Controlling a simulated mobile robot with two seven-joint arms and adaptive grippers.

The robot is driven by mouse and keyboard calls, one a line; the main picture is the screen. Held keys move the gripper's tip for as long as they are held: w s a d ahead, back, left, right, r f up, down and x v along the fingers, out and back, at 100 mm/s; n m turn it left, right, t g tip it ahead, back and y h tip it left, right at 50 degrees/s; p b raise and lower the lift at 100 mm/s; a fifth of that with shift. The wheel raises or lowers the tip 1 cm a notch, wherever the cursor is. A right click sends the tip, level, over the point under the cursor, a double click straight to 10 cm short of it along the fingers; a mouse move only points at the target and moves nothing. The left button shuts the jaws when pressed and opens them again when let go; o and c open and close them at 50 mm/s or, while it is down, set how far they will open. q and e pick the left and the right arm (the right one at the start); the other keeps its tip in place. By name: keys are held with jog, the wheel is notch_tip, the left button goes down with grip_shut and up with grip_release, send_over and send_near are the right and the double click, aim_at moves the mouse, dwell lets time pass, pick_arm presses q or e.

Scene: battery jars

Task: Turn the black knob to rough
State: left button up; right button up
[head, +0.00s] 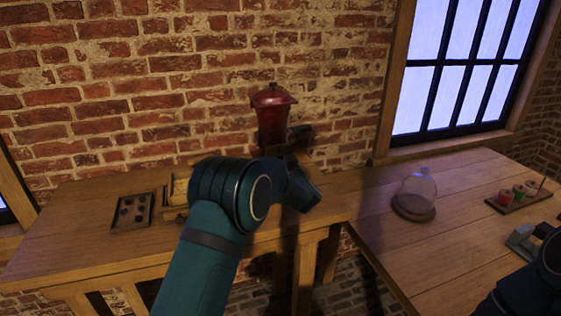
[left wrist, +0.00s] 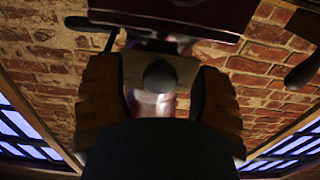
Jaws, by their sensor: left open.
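A red machine (head: 271,110) with a domed top stands against the brick wall at the back of the left table. Its lower part is hidden behind my left arm in the head view. In the left wrist view a round black knob (left wrist: 160,76) sits on a pale plate, below a dark red body (left wrist: 185,10). My left gripper (left wrist: 158,92) is open, with one finger on each side of the knob and visible gaps between. I cannot tell how deep the fingers reach around it. No "rough" marking is readable.
Dark handles stick out left (left wrist: 92,24) and right (left wrist: 303,70) near the machine. A dark tray (head: 133,211) lies on the left table. On the right table stand a glass dome (head: 418,188) and a rack of coloured spools (head: 516,199). The right table's middle is clear.

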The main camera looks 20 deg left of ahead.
pick_arm(q)
jog(key=shift+w+a, duration=0.2)
grip_shut()
